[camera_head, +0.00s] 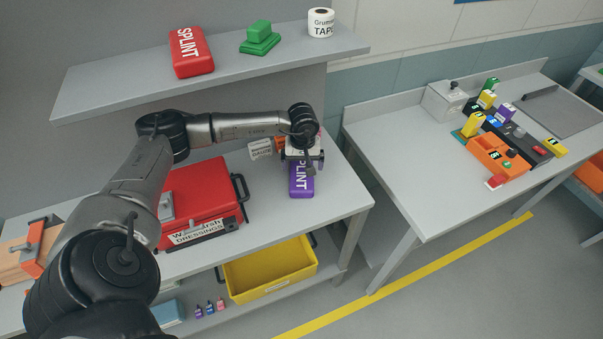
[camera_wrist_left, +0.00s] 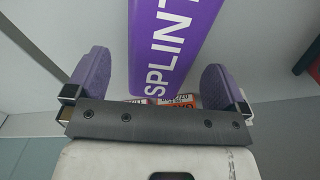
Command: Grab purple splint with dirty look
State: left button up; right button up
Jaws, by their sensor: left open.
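The purple splint (camera_head: 301,184), with white SPLINT lettering, lies on the grey bench top near its right end. In the left wrist view the splint (camera_wrist_left: 172,40) shows an even purple face; I see no clear dirt on it. My left gripper (camera_head: 303,163) is over the splint's far end and hides part of it. In the left wrist view the gripper (camera_wrist_left: 156,65) is open, one purple-padded finger on each side of the splint with a gap. My right gripper is not in view.
A red dressings case (camera_head: 200,195) stands left of the splint. White-and-orange packets (camera_head: 261,149) lie behind it. The upper shelf (camera_head: 120,85) holds a red splint (camera_head: 191,52), a green block (camera_head: 259,38) and a tape roll (camera_head: 321,22). A yellow bin (camera_head: 270,272) sits below.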

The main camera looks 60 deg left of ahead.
aim_at(302, 170)
pick_arm(q)
notch_tip(302, 170, down, 4)
jog(key=shift+s+f, duration=0.1)
jog(key=shift+s, duration=0.05)
jog(key=shift+a, duration=0.1)
jog(key=shift+c, duration=0.4)
jog(key=c, duration=0.8)
